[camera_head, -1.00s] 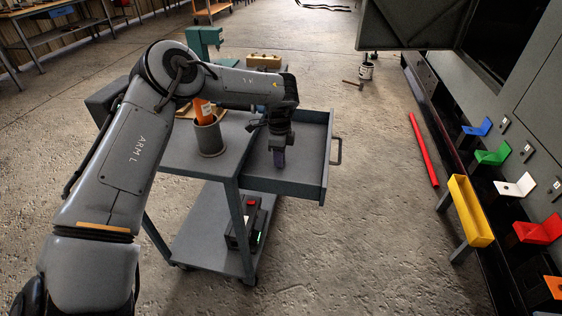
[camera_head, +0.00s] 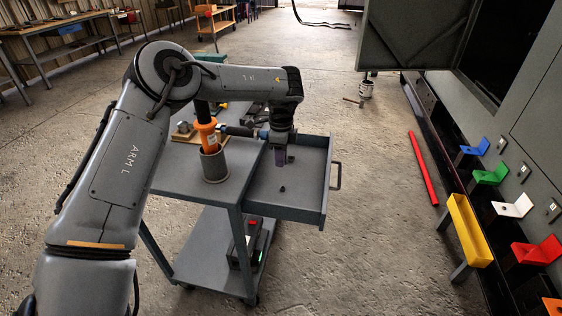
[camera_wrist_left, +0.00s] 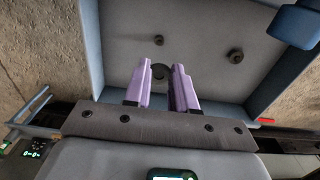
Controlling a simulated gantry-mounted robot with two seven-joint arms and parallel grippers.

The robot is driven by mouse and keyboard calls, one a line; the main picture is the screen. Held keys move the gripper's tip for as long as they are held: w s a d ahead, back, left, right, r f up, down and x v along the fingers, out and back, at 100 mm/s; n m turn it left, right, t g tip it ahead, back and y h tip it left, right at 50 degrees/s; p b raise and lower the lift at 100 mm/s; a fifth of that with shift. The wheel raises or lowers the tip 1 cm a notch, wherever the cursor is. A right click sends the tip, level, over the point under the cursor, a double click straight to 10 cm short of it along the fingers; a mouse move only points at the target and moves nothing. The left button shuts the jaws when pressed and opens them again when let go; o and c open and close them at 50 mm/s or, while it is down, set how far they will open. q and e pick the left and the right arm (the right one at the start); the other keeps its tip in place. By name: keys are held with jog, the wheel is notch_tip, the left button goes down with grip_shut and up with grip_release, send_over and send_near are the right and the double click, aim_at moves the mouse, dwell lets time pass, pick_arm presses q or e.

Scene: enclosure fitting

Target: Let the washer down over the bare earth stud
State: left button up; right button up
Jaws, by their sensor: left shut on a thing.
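My left gripper (camera_head: 281,158) is above the open drawer of the grey cart in the head view. In the left wrist view its purple fingers (camera_wrist_left: 160,76) are shut on a dark round piece, which looks like the washer (camera_wrist_left: 160,71), at the fingertips. Its hole and exact seating cannot be made out. The washer is too small to pick out in the head view. I cannot make out the earth stud in either view. My right gripper is out of view.
The drawer (camera_head: 310,200) holds a small dark part (camera_head: 282,189); the wrist view shows a nut-like part (camera_wrist_left: 236,55) and a smaller one (camera_wrist_left: 158,40). A grey cup (camera_head: 215,165) with an orange-handled tool stands beside it. Coloured brackets and a yellow trough (camera_head: 467,230) line the right.

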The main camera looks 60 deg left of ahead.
pick_arm(q)
jog(key=shift+r+p, duration=1.4)
jog(key=shift+r, duration=0.35)
